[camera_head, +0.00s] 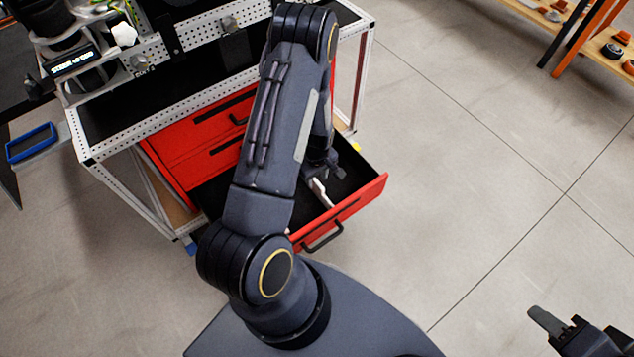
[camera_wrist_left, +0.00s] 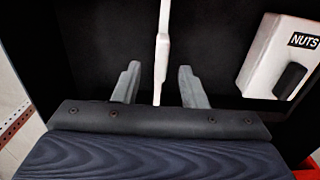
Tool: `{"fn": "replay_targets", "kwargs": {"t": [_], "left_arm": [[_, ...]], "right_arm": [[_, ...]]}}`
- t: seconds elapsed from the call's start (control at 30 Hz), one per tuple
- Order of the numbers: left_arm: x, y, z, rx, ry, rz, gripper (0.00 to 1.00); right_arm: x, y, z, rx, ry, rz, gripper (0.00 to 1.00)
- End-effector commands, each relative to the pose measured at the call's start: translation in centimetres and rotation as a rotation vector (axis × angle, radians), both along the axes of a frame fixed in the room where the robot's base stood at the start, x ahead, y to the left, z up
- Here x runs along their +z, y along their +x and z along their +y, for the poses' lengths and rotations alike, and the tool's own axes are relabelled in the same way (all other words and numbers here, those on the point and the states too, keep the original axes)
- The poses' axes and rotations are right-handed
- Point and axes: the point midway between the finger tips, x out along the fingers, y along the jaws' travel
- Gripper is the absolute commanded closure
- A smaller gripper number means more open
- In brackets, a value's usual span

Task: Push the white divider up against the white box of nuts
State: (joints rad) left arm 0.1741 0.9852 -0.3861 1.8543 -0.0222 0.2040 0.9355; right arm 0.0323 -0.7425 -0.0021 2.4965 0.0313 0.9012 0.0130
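The white divider (camera_wrist_left: 163,45) stands on edge in the black-lined drawer. In the left wrist view it runs between the two grey fingers of my left gripper (camera_wrist_left: 159,70), with a gap on each side. That gripper is open. The white box of nuts (camera_wrist_left: 272,58), labelled NUTS, is to the right of the divider and apart from it. In the head view my left gripper (camera_head: 322,172) is down in the open red drawer (camera_head: 345,207), mostly hidden by my arm. A white piece, likely the divider (camera_head: 321,193), shows beside it. My right gripper (camera_head: 565,333) is at the bottom right, partly cut off.
The drawer belongs to a red cabinet (camera_head: 185,150) in a white perforated frame (camera_head: 110,177) with a black top. A blue-rimmed tray (camera_head: 32,143) is at the left. A wooden shelf (camera_head: 600,45) with small parts stands at the top right. The floor between is clear.

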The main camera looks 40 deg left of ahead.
Motion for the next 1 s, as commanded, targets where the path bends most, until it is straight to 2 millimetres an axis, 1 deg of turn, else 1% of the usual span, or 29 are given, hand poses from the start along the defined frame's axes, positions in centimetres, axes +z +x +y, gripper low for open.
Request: {"fn": "replay_targets", "kwargs": {"t": [0.03,0.17,0.3,0.5,0.67,0.93,1.0], "left_arm": [[-0.7,-0.1,0.0,0.002,0.002,0.003,0.62],[-2.4,-0.1,0.0,0.003,0.002,0.003,0.62],[-4.7,-0.1,0.0,0.003,0.001,0.004,0.62],[-7.1,-0.1,0.0,0.002,0.001,0.003,0.62],[-7.8,-0.1,0.0,0.002,0.001,0.002,0.62],[-7.8,-0.1,0.0,0.002,0.001,0.002,0.62],[-7.8,-0.1,0.0,0.001,0.001,0.002,0.71]], "right_arm": [[-0.3,0.0,0.0,0.000,0.000,0.000,0.63],[-1.0,0.0,0.0,0.000,0.000,0.000,0.63],[-2.0,0.0,0.0,0.000,0.000,0.000,0.63],[-3.0,0.0,0.0,0.000,0.000,0.000,0.63],[-3.2,0.0,0.0,0.000,0.000,0.000,0.63],[-3.2,0.0,0.0,0.000,0.000,0.000,0.63],[-3.2,0.0,0.0,0.000,0.000,0.000,0.63]]}}
